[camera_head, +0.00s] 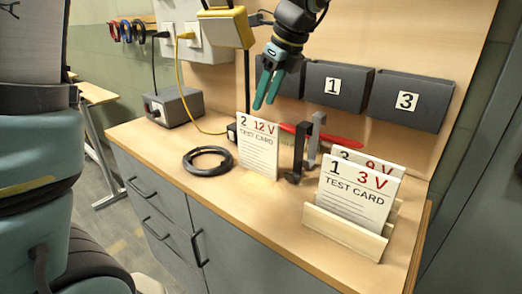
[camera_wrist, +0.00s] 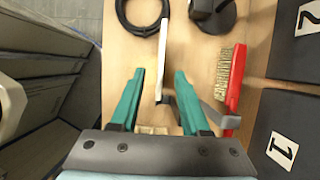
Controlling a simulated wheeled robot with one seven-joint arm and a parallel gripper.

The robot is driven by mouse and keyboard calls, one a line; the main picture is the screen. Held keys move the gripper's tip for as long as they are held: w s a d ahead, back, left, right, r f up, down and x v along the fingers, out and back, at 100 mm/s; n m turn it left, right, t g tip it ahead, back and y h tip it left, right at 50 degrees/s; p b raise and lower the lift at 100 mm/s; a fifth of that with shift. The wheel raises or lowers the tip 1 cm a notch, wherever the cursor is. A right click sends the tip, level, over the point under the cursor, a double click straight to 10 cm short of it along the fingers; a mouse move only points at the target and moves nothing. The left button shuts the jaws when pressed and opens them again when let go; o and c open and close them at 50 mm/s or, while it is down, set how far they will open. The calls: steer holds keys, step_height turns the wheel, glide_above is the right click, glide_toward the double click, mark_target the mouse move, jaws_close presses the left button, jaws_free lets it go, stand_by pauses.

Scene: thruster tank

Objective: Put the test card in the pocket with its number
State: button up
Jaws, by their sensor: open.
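Test card 2, marked 12 V (camera_head: 257,150), stands upright on the bench. My gripper (camera_head: 265,105) is open and empty, with its teal fingers above this card's top edge. In the wrist view the card (camera_wrist: 162,55) shows as a thin white edge between the fingertips. Test card 1, marked 3 V (camera_head: 358,190), and test card 3, marked 9 V (camera_head: 385,165), stand in a wooden rack (camera_head: 345,232). Grey wall pockets 1 (camera_head: 350,93) and 3 (camera_head: 430,100) hang behind. Pocket 2 (camera_wrist: 300,45) is largely hidden behind my gripper in the head view.
A black cable coil (camera_head: 207,158) lies left of card 2. A grey box (camera_head: 175,106) and yellow cable are at the back left. The front bench strip is clear.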

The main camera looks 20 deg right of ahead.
steer(key=p, duration=0.2)
glide_toward(257, 147)
steer(key=w+a+f, duration=0.2)
steer(key=w+f, duration=0.2)
steer(key=w, duration=0.1)
steer(key=shift+f, duration=0.35)
steer(key=shift+a+f, duration=0.1)
steer(key=shift+f, duration=0.2)
steer(key=shift+c, duration=0.3)
jaws_close()
stand_by(0.5)
